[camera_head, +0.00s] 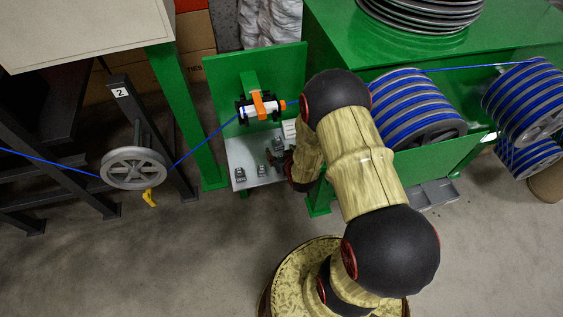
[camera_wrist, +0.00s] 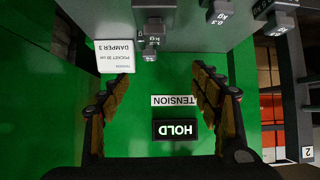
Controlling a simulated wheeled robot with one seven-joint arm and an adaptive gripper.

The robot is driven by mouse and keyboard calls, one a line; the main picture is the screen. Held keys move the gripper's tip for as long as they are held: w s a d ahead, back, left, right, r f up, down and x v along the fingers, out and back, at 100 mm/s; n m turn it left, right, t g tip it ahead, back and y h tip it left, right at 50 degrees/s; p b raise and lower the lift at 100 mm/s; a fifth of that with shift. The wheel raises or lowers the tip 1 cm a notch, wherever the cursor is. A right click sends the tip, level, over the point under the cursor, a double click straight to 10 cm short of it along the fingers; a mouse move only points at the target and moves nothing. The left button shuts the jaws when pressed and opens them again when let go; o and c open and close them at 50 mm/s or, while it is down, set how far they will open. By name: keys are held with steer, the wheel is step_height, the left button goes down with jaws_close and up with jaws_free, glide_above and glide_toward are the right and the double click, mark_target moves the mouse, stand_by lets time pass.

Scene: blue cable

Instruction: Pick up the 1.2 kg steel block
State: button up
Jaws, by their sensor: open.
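Several small grey steel blocks stand on a pale shelf (camera_head: 246,184) in the head view, among them one block at the front left (camera_head: 240,173). In the wrist view they show at the top edge: a block (camera_wrist: 151,30) near the middle, a block marked kg (camera_wrist: 220,14) and one that seems to read 0.3 kg (camera_wrist: 272,12). I cannot read which is the 1.2 kg block.
A green panel (camera_head: 222,75) with a roller and blue cable (camera_head: 205,137) rises behind the shelf. A HOLD sign (camera_wrist: 176,130), a TENSION label (camera_wrist: 187,100) and a white DAMPER 3 card (camera_wrist: 113,55) show. A grey pulley (camera_head: 135,167) stands left, cable spools (camera_head: 415,108) right.

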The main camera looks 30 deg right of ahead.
steer(key=s+f+t, duration=0.2)
steer(key=s+f, duration=0.3)
steer(key=s, duration=0.1)
steer(key=shift+m+h, duration=0.3)
steer(key=shift+h, duration=0.1)
steer(key=x, duration=0.2)
steer(key=b+x, duration=0.1)
steer(key=x, duration=0.2)
steer(key=a+b+x, duration=0.1)
steer(key=x, duration=0.2)
steer(key=shift+f, duration=0.3)
steer(key=shift+r, duration=0.1)
steer(key=shift+c, duration=0.5)
steer(key=shift+d, duration=0.1)
steer(key=c, duration=1.5)
jaws_close()
steer(key=shift+w+r, duration=0.1)
